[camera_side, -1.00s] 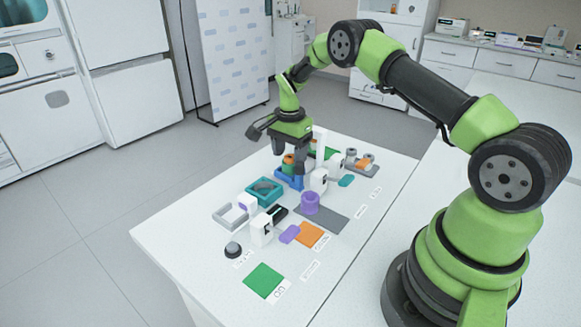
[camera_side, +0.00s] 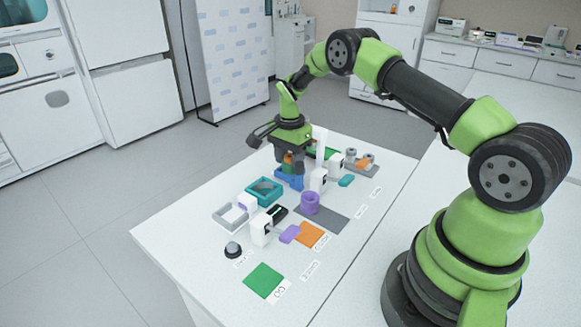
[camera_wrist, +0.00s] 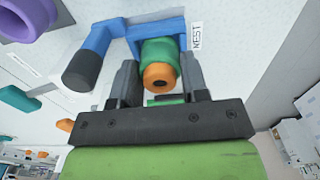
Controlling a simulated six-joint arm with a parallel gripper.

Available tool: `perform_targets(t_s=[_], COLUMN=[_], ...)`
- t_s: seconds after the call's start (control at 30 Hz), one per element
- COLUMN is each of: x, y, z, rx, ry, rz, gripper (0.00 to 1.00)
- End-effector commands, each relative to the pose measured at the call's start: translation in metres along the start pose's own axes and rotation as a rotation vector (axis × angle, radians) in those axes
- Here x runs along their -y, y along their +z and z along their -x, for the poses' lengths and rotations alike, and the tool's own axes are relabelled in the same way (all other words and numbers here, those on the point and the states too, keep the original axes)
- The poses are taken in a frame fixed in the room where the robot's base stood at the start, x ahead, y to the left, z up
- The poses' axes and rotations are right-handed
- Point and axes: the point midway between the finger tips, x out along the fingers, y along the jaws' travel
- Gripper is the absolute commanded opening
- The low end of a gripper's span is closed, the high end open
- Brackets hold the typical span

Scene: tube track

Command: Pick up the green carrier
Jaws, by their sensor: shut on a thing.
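The green carrier (camera_wrist: 157,50), a green cylinder with an orange end, stands at the blue nest (camera_wrist: 103,38) in the wrist view. In the side view the carrier (camera_side: 287,168) is mostly hidden by my fingers. My gripper (camera_wrist: 158,82) is shut on the carrier, with one dark finger on each side of it. In the side view my gripper (camera_side: 290,168) is low over the blue nest (camera_side: 291,182). Whether the carrier touches the nest's floor is hidden.
A teal open box (camera_side: 264,190) and a grey open frame (camera_side: 231,216) lie nearer the left edge. A purple ring (camera_side: 310,203) stands on a grey plate (camera_side: 335,217). A white post (camera_side: 320,145) rises close beside my gripper.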

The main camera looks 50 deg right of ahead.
Motion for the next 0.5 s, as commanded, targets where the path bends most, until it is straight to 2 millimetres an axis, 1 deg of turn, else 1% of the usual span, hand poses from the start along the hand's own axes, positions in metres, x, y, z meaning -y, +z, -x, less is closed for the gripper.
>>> perform_targets(t_s=[0.5], x=[0.000], y=[0.000], z=[0.042], rx=[0.000], ry=[-0.002], rz=[0.000], gripper=[0.26])
